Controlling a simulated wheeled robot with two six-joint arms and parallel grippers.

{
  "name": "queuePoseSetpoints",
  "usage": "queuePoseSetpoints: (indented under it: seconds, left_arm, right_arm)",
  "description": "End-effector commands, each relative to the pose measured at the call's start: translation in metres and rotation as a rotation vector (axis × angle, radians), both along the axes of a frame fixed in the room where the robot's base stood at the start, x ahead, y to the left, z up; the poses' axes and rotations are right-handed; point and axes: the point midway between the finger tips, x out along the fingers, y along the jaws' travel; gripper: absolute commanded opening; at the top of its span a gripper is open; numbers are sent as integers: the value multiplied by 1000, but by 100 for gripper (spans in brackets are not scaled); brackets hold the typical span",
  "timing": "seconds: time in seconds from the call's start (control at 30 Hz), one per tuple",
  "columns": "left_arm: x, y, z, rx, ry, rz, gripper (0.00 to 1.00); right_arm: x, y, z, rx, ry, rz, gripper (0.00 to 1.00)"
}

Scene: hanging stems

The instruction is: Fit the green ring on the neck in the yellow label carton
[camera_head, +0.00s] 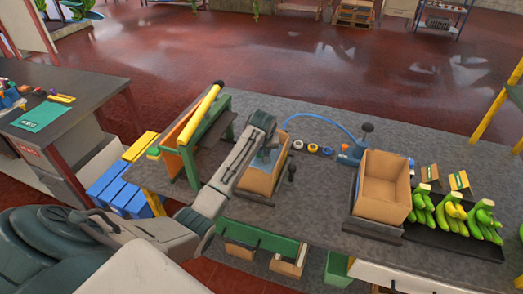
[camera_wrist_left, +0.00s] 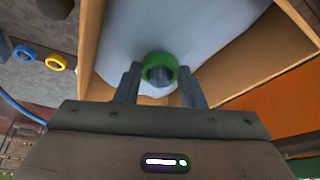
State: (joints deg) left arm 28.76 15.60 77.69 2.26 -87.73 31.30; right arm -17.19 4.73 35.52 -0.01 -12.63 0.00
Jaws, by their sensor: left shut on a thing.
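My left gripper (camera_head: 266,158) is down at the mouth of an open cardboard carton (camera_head: 254,182). In the left wrist view it (camera_wrist_left: 160,88) is shut on the green ring (camera_wrist_left: 158,66), held between its two fingertips. Below the ring, a pale blue liner (camera_wrist_left: 205,30) fills the carton. I cannot make out a neck, and I cannot tell whether the ring is around one. No yellow label shows on this carton. My right gripper is not in view.
A second open carton (camera_head: 381,187) stands to the right, beside bananas (camera_head: 450,216) on a dark tray. Loose yellow (camera_head: 312,148) and blue (camera_head: 327,151) rings lie between the cartons, near a blue tool (camera_head: 352,150) with a hose. A green and yellow frame (camera_head: 205,125) stands left.

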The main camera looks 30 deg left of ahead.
Motion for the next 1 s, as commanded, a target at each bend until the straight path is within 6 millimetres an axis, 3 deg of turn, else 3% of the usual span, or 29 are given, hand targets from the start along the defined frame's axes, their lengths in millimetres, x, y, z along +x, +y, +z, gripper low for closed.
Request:
queuePoseSetpoints:
  seconds: [1.0]
  left_arm:
    - [0,0,-11,0,0,0,6]
  right_arm:
    - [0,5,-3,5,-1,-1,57]
